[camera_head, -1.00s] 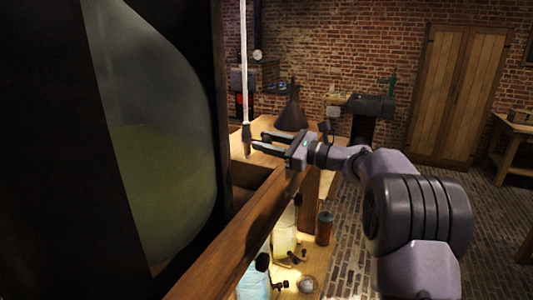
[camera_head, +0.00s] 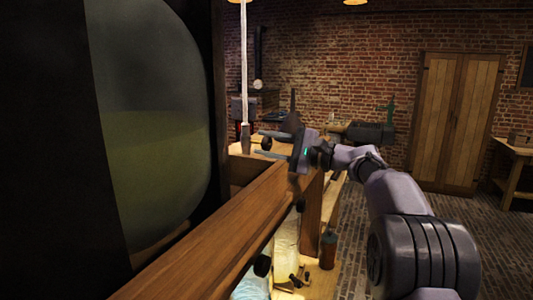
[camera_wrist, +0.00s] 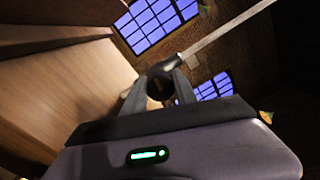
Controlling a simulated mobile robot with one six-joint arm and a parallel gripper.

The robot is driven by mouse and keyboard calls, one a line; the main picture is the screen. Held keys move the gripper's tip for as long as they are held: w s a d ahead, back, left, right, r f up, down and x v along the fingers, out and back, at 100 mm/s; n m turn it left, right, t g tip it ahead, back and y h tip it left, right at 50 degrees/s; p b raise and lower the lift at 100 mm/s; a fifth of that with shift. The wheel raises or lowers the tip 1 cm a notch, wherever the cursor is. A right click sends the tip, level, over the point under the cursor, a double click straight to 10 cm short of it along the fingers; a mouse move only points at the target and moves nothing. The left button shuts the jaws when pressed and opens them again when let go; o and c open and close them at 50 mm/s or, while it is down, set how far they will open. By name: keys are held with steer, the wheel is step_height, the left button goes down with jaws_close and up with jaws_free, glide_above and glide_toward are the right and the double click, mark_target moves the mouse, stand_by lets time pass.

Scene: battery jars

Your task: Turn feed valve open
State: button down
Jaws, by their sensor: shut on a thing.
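My gripper (camera_head: 264,143) reaches left from the arm, level, over the wooden frame. Its fingers are shut on a dark round knob (camera_head: 266,144), which appears to be the feed valve. In the wrist view my gripper (camera_wrist: 160,87) has the dark knob (camera_wrist: 160,75) between its fingertips. A pale straight rod or tube (camera_head: 244,70) rises beside the fingertips from a dark lower end; in the wrist view a pale rod (camera_wrist: 225,32) runs up to the right from behind the knob. The valve's open or shut position cannot be read.
A large glass vessel (camera_head: 150,140) with murky greenish contents fills the left. A wooden beam (camera_head: 215,245) runs below the gripper. Jars (camera_head: 286,250) and an orange-brown bottle (camera_head: 328,250) stand below it. A wooden door (camera_head: 455,120) is at the back; brick floor lies open at right.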

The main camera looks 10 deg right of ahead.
steer(key=shift+n+b, duration=0.6)
steer(key=shift+n, duration=0.5)
steer(key=c, duration=1)
jaws_free()
steer(key=p+v, duration=0.1)
steer(key=v, duration=1.6)
steer(key=shift+d, duration=0.3)
